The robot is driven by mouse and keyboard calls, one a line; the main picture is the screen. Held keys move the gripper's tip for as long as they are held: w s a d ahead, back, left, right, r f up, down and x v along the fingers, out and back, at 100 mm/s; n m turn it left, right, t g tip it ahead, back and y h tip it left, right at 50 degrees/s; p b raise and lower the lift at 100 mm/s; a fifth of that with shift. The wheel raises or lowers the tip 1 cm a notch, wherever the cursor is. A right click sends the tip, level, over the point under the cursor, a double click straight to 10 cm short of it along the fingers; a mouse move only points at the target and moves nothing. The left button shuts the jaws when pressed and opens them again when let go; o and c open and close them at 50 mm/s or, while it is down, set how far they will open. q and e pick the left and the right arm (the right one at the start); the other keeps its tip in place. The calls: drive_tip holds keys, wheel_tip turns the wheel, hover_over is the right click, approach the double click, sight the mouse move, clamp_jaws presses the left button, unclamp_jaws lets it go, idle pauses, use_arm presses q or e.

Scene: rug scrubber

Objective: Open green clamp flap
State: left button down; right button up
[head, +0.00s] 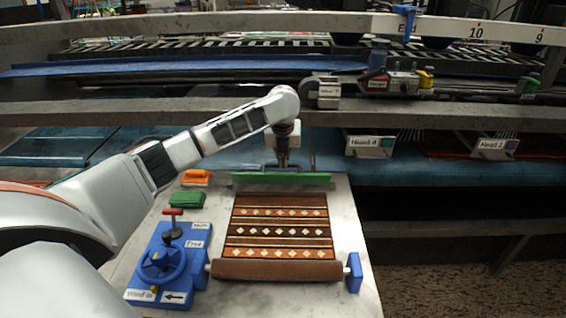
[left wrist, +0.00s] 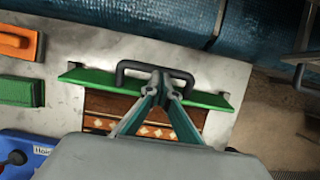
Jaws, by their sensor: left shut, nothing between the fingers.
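The green clamp flap (head: 285,180) lies across the far end of a patterned brown rug (head: 281,228). In the left wrist view the flap (left wrist: 212,99) has a dark U-shaped handle (left wrist: 128,67) on its far side. My left gripper (head: 283,163) reaches down over the middle of the handle. In the left wrist view its fingertips (left wrist: 161,80) are together, overlapping the middle of the handle and hiding part of it. I cannot tell whether they touch it. My right gripper is not in view.
A blue crank unit (head: 162,263) stands left of the rug, with a green block (head: 188,200) and an orange block (head: 197,178) behind it. A rug roll (head: 278,270) lies at the near end. Machine rails (head: 430,119) cross behind the board.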

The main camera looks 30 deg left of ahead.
use_arm(q)
drive_tip(key=shift+w+g, duration=0.2)
drive_tip(key=shift+g, duration=0.2)
